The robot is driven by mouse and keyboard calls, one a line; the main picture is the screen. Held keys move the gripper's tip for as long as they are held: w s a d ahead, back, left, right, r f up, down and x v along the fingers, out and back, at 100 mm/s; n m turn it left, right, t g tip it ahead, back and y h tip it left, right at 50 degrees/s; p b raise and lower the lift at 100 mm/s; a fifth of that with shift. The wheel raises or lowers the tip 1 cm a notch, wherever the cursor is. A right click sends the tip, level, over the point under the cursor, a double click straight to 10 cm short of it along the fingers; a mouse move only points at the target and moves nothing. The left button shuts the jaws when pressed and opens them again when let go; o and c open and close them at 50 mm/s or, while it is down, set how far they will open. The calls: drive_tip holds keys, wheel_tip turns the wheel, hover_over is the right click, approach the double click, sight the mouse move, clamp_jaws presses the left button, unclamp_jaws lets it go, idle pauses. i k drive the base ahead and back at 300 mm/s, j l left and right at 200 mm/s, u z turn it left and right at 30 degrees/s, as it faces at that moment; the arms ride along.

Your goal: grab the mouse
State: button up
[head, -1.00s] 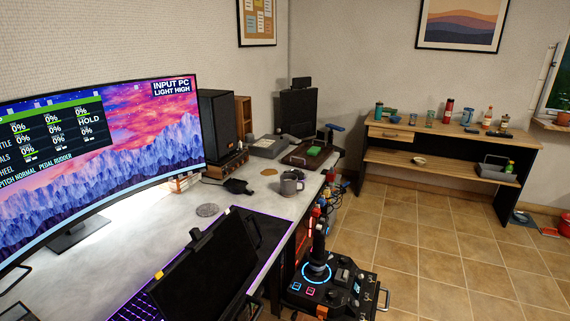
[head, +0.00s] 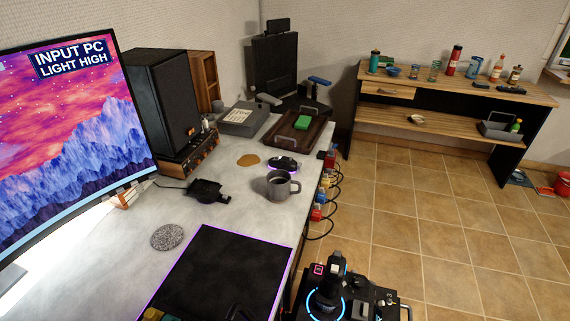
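The mouse (head: 284,164) is small and dark with a purple glow along its lower edge. It lies on the grey desk (head: 205,212), just behind the grey mug (head: 279,186) and in front of the brown tray (head: 318,135). The mug hides none or little of it. My gripper is not in view, so its state does not show.
A black mat (head: 220,275) with purple edges covers the near desk. A round coaster (head: 167,236), a black device (head: 207,191) and a speaker (head: 165,100) stand left. Cables hang at the desk's right edge. A joystick unit (head: 335,290) stands lower right; tiled floor beyond is clear.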

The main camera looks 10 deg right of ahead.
sight(273, 162)
drive_tip(key=i+l, duration=0.3)
drive_tip(key=i+l+u, duration=0.1)
drive_tip(key=i+l, duration=0.15)
drive_tip(key=l, duration=0.15)
drive_tip(key=i+l, duration=0.3)
drive_tip(key=i+l+u, duration=0.1)
drive_tip(key=i+l, duration=0.15)
drive_tip(key=l, duration=0.2)
drive_tip(key=i+l, duration=0.55)
drive_tip(key=l, duration=0.2)
drive_tip(key=i+l+u, duration=0.1)
drive_tip(key=i+l, duration=0.15)
drive_tip(key=l, duration=0.15)
drive_tip(key=i+l, duration=0.25)
drive_tip(key=l, duration=0.2)
drive_tip(key=j+u, duration=0.05)
